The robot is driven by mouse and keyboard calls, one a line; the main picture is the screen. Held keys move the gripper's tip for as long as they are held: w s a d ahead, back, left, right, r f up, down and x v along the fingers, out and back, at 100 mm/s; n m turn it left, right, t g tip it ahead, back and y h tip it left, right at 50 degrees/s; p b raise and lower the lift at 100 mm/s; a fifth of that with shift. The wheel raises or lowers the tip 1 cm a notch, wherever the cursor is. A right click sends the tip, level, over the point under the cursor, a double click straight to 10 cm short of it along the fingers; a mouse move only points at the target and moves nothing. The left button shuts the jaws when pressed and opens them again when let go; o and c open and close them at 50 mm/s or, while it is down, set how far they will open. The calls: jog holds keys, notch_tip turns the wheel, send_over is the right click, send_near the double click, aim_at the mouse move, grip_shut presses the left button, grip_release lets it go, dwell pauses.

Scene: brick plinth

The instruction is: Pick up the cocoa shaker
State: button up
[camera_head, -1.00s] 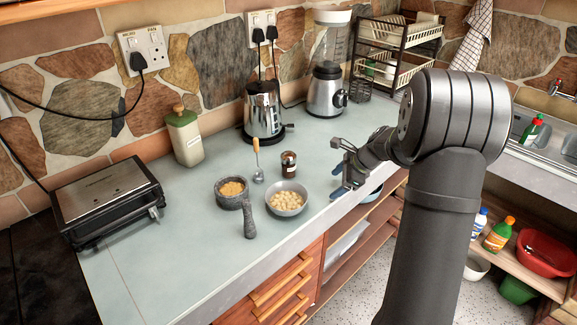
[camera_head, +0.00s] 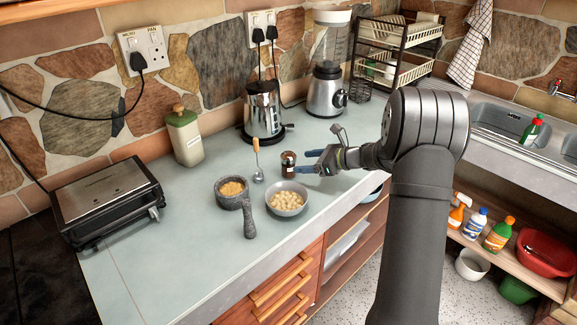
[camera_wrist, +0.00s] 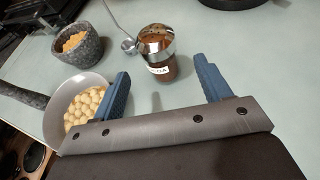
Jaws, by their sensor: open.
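The cocoa shaker (camera_head: 288,164) is a small dark brown jar with a shiny metal top, upright on the counter. In the wrist view the cocoa shaker (camera_wrist: 158,54) stands ahead of my gripper, between the lines of the two fingers, with part of a white label showing. My gripper (camera_head: 308,162) is open, its blue fingers pointing left toward the shaker from its right side. In the wrist view my gripper (camera_wrist: 164,88) has its fingers wide apart with nothing between the tips.
A grey bowl of pale round pieces (camera_head: 287,199) sits just in front of the shaker. A stone mortar (camera_head: 231,195) with a pestle (camera_head: 249,222) and a spoon (camera_head: 257,162) are to its left. A kettle (camera_head: 263,110) stands behind.

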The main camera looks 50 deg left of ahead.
aim_at(284, 163)
jog(key=x, duration=0.8)
jog(key=shift+s+a+f, duration=0.2)
jog(key=shift+a, duration=0.1)
jog(key=c, duration=1.1)
